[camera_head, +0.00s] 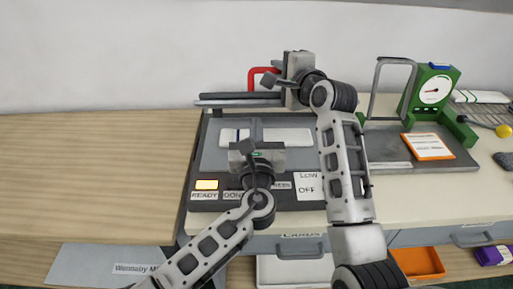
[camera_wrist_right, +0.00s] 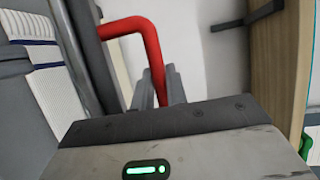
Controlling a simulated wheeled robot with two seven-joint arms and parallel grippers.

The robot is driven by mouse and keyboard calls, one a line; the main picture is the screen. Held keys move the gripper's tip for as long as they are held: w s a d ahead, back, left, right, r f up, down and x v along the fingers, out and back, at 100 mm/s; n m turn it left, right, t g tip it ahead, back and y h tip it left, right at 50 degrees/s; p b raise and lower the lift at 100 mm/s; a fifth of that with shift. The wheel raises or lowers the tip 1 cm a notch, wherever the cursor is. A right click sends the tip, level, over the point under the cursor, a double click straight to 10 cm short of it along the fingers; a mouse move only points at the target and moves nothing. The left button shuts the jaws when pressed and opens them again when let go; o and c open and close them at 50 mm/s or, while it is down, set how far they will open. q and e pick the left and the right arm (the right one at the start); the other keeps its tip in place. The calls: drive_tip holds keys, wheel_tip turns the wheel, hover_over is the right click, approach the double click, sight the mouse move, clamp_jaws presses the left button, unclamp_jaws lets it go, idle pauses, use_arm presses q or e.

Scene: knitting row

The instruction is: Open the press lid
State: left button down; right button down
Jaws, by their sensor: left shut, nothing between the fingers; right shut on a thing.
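The press (camera_head: 208,155) stands on the table, with its lid (camera_head: 238,99) raised and seen nearly edge-on as dark bars. A white cloth shows on the bed below it; in the right wrist view the cloth (camera_wrist_right: 45,80) has blue stripes. The lid's red handle (camera_head: 254,74) sticks up behind the bars. My right gripper (camera_head: 276,75) is shut on the red handle, which also runs between its fingers in the right wrist view (camera_wrist_right: 150,45). My left gripper (camera_head: 247,130) is shut and empty, in front of the bed, hiding part of the cloth and the front labels.
The press front has a lit READY label (camera_head: 206,185) and a LOW/OFF label (camera_head: 308,187). To the right stand a grey frame (camera_head: 378,80), a green dial gauge (camera_head: 433,90) and an orange-edged card (camera_head: 427,146). The wooden tabletop (camera_head: 90,170) at left is clear.

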sight(256, 102)
use_arm(q)
drive_tip(key=shift+w+r, duration=0.65)
drive_tip(key=shift+r, duration=0.35)
drive_tip(key=shift+w+r, duration=0.35)
drive_tip(key=shift+r, duration=0.3)
drive_tip(key=shift+w+a+r, duration=0.15)
drive_tip(key=shift+r, duration=0.1)
use_arm(e)
drive_tip(key=shift+a+f, duration=0.1)
drive_tip(key=shift+f, duration=0.1)
drive_tip(key=c, duration=1.4)
unclamp_jaws()
